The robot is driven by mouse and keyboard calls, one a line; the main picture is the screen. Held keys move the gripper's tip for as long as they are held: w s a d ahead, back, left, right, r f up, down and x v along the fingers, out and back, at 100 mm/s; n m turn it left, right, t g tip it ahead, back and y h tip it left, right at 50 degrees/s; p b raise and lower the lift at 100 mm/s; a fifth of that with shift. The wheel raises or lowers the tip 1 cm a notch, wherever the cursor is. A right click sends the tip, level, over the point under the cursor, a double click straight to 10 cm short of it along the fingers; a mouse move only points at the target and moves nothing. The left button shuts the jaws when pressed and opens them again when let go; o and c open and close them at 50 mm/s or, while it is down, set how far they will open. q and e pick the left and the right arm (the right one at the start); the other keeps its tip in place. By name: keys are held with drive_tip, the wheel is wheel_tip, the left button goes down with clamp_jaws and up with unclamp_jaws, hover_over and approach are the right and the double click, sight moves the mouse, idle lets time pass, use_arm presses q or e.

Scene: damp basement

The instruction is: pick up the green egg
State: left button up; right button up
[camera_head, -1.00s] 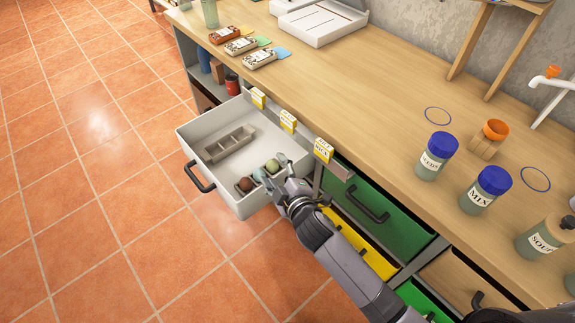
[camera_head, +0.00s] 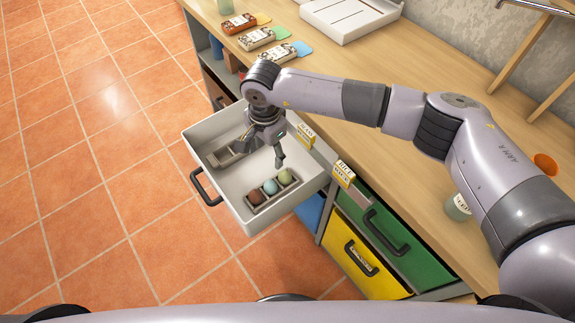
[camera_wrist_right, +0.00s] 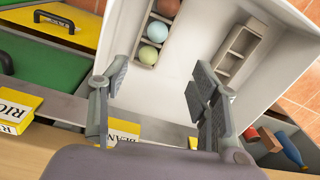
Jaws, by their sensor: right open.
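The green egg (camera_head: 284,176) sits in a small grey holder (camera_head: 270,199) inside the open white drawer, at the end of a row beside a blue egg (camera_head: 270,187) and a reddish-brown egg (camera_head: 256,196). In the right wrist view the green egg (camera_wrist_right: 148,55) is the nearest of the three. My right gripper (camera_head: 262,156) is over the drawer, behind and left of the green egg in the head view, apart from it. In the wrist view its fingers (camera_wrist_right: 158,76) are spread and empty. My left gripper is not in view.
A second, empty grey holder (camera_wrist_right: 237,48) lies in the drawer (camera_head: 206,128). Yellow label cards (camera_head: 344,172) stand along the worktop edge (camera_head: 420,205). Green (camera_head: 375,215) and yellow (camera_head: 345,258) drawers are shut at right. Open tiled floor lies left.

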drive_tip(key=w+d+h, duration=0.1)
drive_tip(key=w+d, duration=0.1)
drive_tip(key=b, duration=0.3)
approach(284, 173)
drive_tip(key=shift+t, duration=0.4)
drive_tip(key=f+b, duration=0.2)
drive_tip(key=f, duration=0.2)
drive_tip(key=shift+s+f+b, duration=0.2)
drive_tip(key=shift+b, duration=0.15)
drive_tip(key=shift+d+f, duration=0.1)
drive_tip(key=shift+f, duration=0.2)
drive_tip(key=shift+w+f, duration=0.1)
drive_tip(key=shift+f, duration=0.2)
drive_tip(key=f+b, duration=0.1)
drive_tip(key=f, duration=0.2)
drive_tip(key=f+b, duration=0.1)
drive_tip(key=shift+w+d+f+b, duration=0.2)
drive_tip(key=shift+d+b, duration=0.1)
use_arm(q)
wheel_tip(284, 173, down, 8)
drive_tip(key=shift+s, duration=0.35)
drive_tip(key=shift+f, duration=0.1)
use_arm(e)
drive_tip(key=shift+c, duration=0.2)
drive_tip(key=c, duration=0.8)
